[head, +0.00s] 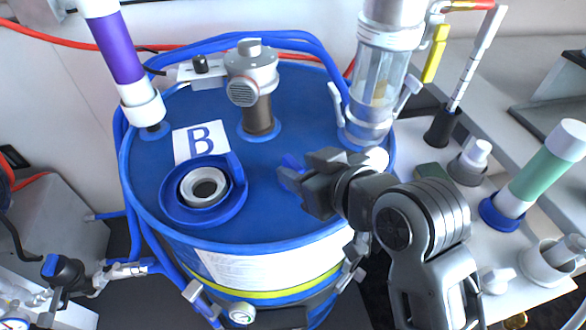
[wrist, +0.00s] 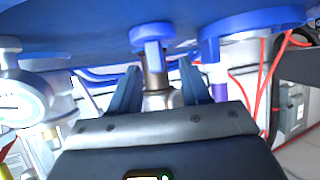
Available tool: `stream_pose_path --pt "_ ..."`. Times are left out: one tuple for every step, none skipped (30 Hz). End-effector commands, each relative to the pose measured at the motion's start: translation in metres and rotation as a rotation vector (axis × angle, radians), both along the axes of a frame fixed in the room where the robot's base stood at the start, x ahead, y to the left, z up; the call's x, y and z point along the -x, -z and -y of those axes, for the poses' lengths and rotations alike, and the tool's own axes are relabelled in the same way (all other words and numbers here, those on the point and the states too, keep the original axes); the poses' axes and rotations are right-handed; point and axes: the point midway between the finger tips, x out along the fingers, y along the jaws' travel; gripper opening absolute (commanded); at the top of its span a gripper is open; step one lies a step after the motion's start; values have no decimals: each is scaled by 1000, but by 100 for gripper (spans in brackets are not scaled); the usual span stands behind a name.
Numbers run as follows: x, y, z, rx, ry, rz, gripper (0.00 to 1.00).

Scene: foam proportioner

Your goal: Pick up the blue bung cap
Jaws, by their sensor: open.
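The blue bung cap (wrist: 152,32), with a raised fin, stands on the blue drum top (head: 215,228). The wrist view is upside down, so the drum top is at its upper edge. In the head view the cap is a small blue shape (head: 292,161), partly hidden by my gripper (head: 294,178). My gripper, also in the wrist view (wrist: 160,68), is open, with nothing between its fingers. It points across the drum top toward the cap. The cap appears just ahead of the fingertips and nearer the drum top. I cannot tell whether they touch.
A grey valve on a brown stem (head: 258,112) stands behind the cap. A blue ring around a white fitting (head: 203,187) and a "B" label (head: 201,141) lie left. A clear cylinder (head: 375,90) rises at the right rear. A grey bench (head: 450,215) with several fittings is right.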

Motion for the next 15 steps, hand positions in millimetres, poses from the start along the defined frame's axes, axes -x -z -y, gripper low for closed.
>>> stream_pose_path --pt "-7 2 -3 1 0 -2 47" --pt "-11 4 -4 1 0 -2 47" --pt "-15 6 -7 1 0 -2 47" --pt "-18 9 -10 1 -1 -1 47" --pt "-20 11 -12 2 -1 -1 47" --pt "-22 13 -14 1 -1 -1 47" --pt "-24 14 -15 0 -1 -1 47" --pt "-25 15 -16 0 -1 -1 47" --pt "-26 16 -17 0 0 0 47" --pt "-27 17 -17 0 0 0 47" --pt "-27 17 -17 0 0 0 47" --pt "-27 17 -17 0 0 0 47" --pt "-27 17 -17 0 0 0 47" --pt "-27 17 -17 0 0 0 47" --pt "-27 17 -17 0 0 0 47"
